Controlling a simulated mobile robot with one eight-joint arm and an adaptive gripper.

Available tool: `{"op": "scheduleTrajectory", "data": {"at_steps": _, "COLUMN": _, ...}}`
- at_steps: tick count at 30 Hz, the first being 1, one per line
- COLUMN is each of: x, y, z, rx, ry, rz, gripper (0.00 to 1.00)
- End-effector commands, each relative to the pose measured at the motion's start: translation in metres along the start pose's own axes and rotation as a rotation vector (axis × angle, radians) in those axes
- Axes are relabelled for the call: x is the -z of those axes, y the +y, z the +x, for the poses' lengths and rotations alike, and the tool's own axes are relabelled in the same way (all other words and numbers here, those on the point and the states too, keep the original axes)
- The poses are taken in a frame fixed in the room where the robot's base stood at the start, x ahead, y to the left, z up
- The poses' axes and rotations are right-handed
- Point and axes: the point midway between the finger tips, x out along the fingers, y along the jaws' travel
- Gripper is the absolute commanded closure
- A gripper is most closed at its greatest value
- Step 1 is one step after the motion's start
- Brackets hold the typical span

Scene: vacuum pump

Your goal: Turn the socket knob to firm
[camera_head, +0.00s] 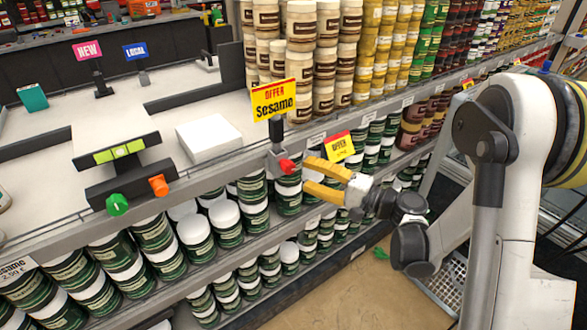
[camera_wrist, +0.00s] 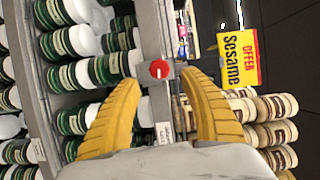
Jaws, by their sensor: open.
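A small red knob (camera_head: 287,167) sits on a grey mount (camera_head: 275,160) at the shelf edge, below the yellow "Offer Sesame" sign (camera_head: 274,100). I take it for the socket knob, but no label for it is readable. In the wrist view the red knob (camera_wrist: 159,69) faces me and shows a short pale mark on it. My gripper (camera_head: 306,173) has yellow fingers and is open and empty. Its fingertips are just right of the knob in the head view. In the wrist view the fingers (camera_wrist: 160,76) stand on either side of the knob, with gaps between.
Several green-labelled jars (camera_head: 197,238) fill the shelves below. A device (camera_head: 130,178) with a green knob (camera_head: 117,204) and an orange knob (camera_head: 158,186) stands to the left. A smaller offer sign (camera_head: 340,146) is above my gripper. Stacked cream-labelled jars (camera_head: 301,28) stand behind.

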Motion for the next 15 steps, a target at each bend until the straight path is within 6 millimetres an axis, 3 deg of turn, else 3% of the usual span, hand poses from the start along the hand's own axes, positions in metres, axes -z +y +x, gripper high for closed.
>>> {"op": "scheduleTrajectory", "data": {"at_steps": 6, "x": 0.001, "y": 0.0, "z": -0.043, "rx": 0.0, "ry": 0.003, "rz": 0.0, "gripper": 0.48}}
{"op": "scheduleTrajectory", "data": {"at_steps": 15, "x": 0.0, "y": 0.0, "z": -0.06, "rx": 0.0, "ry": -0.002, "rz": 0.0, "gripper": 0.48}}
